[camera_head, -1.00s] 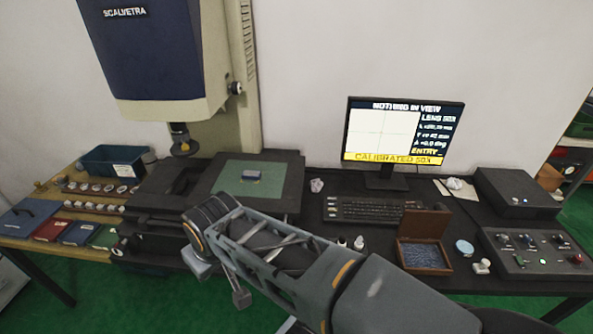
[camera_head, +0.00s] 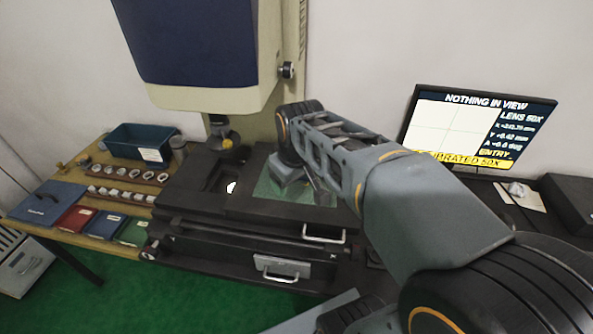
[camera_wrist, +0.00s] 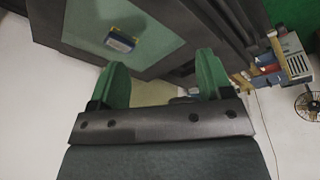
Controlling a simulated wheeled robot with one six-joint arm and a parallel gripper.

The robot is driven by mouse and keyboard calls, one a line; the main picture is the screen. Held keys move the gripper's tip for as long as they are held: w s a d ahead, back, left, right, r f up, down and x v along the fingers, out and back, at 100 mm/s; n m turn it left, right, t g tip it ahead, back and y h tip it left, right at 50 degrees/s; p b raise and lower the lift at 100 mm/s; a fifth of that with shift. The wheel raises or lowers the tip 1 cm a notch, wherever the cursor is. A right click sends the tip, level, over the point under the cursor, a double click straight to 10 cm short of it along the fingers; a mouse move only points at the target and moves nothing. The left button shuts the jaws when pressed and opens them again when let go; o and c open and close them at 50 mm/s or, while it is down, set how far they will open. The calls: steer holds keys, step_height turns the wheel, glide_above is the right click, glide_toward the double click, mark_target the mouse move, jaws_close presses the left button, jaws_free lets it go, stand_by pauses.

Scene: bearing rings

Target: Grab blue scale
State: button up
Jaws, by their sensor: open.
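The blue scale (camera_wrist: 121,40) is a small blue block with a pale face and a yellowish edge. It sits on the green glass stage plate (camera_wrist: 85,12) in the upper left of the wrist view. In the head view my arm hides it, while part of the glass plate (camera_head: 268,190) still shows. My gripper (camera_wrist: 162,62) is open, with its two green fingers well apart and nothing visible between them. The scale lies beyond the left fingertip and apart from it.
The projector's dark blue head and its lens (camera_head: 222,130) stand left of my arm. A teal bin (camera_head: 140,142), several rings (camera_head: 120,172) and coloured flat cases (camera_head: 75,218) lie on the wooden bench at left. A monitor (camera_head: 465,125) stands at right.

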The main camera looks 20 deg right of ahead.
steer(key=w+d+f+n+g, duration=0.2)
steer(key=w+d+n, duration=0.2)
steer(key=w, duration=0.4)
steer(key=w+d+f+n+g, duration=0.15)
steer(key=w+d+n, duration=0.3)
steer(key=w, duration=0.45)
steer(key=shift+m+t, duration=0.25)
steer(key=f, duration=0.5)
steer(key=shift+d+f, duration=0.3)
steer(key=shift+f, duration=0.05)
steer(key=shift+d+f+p, duration=0.1)
steer(key=shift+f+p, duration=0.35)
steer(key=shift+f, duration=2.85)
steer(key=shift+c, duration=0.2)
steer(key=c, duration=1.1)
steer(key=shift+r, duration=0.1)
